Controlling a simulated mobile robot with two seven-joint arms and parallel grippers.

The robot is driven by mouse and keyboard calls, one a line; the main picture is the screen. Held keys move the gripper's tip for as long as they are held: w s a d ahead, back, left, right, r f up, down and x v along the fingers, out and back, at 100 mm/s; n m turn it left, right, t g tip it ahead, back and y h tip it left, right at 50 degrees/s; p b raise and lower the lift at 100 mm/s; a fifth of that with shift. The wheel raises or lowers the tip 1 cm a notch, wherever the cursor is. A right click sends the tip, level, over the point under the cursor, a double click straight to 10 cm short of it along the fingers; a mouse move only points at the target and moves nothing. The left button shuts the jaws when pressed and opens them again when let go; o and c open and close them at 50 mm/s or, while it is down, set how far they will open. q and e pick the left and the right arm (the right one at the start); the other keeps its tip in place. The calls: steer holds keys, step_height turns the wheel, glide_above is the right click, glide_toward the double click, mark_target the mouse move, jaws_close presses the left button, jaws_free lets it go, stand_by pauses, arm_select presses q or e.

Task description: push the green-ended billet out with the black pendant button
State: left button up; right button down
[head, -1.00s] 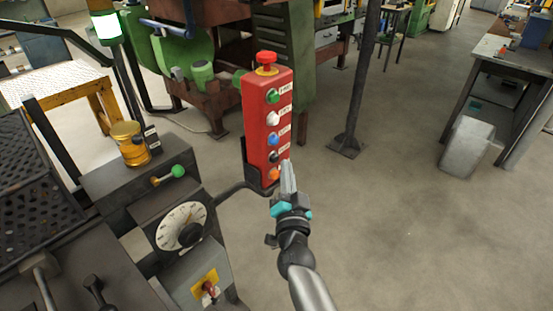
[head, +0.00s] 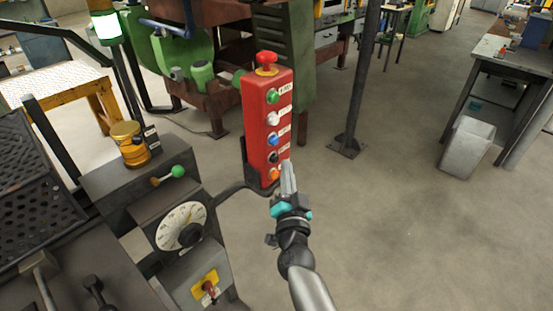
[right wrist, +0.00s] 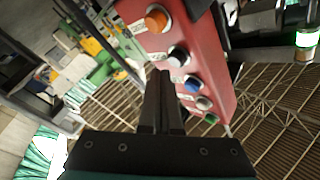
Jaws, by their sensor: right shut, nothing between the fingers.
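The red pendant box (head: 259,125) stands upright with a column of buttons: green, white, blue, black and orange, under a red mushroom knob (head: 266,60). The black button (head: 272,157) is second from the bottom; it also shows in the right wrist view (right wrist: 178,56), just beyond my fingertips. My right gripper (head: 288,166) is shut and empty, its tips at the pendant's lower right edge, beside the black and orange buttons. I cannot tell whether it touches the box. The green-ended billet is not in view. My left gripper is not in view.
A workbench (head: 500,65) and a grey bin (head: 467,147) stand far right. The floor right of my arm is clear.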

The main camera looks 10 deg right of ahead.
steer(key=shift+w+a, duration=0.1)
steer(key=shift+w, duration=0.05)
stand_by(0.5)
steer(key=shift+w+a, duration=0.15)
steer(key=shift+w, duration=0.1)
